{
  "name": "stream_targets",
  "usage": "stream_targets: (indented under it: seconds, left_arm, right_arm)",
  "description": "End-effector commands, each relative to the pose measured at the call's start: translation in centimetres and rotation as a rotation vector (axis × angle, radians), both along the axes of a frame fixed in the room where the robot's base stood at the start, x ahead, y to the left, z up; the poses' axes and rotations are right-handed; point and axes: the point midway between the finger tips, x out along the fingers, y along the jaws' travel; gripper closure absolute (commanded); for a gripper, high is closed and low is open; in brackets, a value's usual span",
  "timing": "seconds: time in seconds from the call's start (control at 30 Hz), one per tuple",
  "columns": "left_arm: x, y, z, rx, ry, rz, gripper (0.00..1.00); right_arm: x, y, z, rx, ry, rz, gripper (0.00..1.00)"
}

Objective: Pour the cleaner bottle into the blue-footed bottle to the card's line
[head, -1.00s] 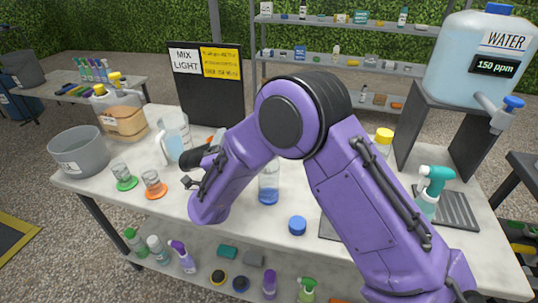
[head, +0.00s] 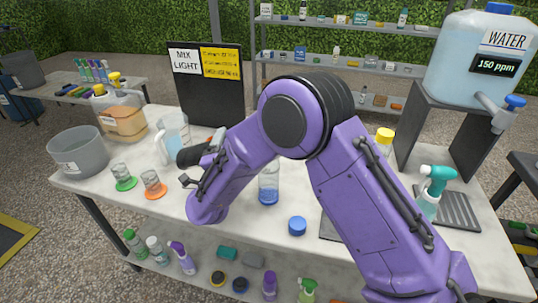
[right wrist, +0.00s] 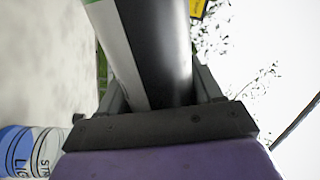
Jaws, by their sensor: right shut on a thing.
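My right gripper (head: 188,180) is mostly hidden behind its purple forearm in the head view. In the right wrist view its jaws (right wrist: 158,90) are shut on a cylindrical bottle, the cleaner bottle (right wrist: 150,45), with dark, white and green surfaces. A dark end of it (head: 192,155) shows tilted beside the arm in the head view. The clear blue-footed bottle (head: 268,185) stands on the table right of the forearm; its blue, lettered side (right wrist: 15,140) shows at the wrist view's lower left. The card (head: 205,62) reads MIX LIGHT; its yellow text is unreadable. My left gripper is out of view.
A clear pitcher (head: 173,135), grey tub (head: 78,152), tan-filled jug (head: 122,122) and green- and orange-based cups (head: 124,178) stand at left. A blue cap (head: 297,226) lies in front. A spray bottle (head: 431,190) and water tank (head: 480,60) are at right.

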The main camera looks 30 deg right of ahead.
Motion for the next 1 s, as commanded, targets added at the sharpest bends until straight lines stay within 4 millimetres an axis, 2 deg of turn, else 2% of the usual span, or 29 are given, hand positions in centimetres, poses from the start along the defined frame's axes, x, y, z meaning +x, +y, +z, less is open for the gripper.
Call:
stream_targets:
  seconds: [1.0]
  left_arm:
    - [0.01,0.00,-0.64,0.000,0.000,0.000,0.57]
  right_arm:
    - [0.14,0.11,0.16,0.046,-0.046,-0.001,0.93]
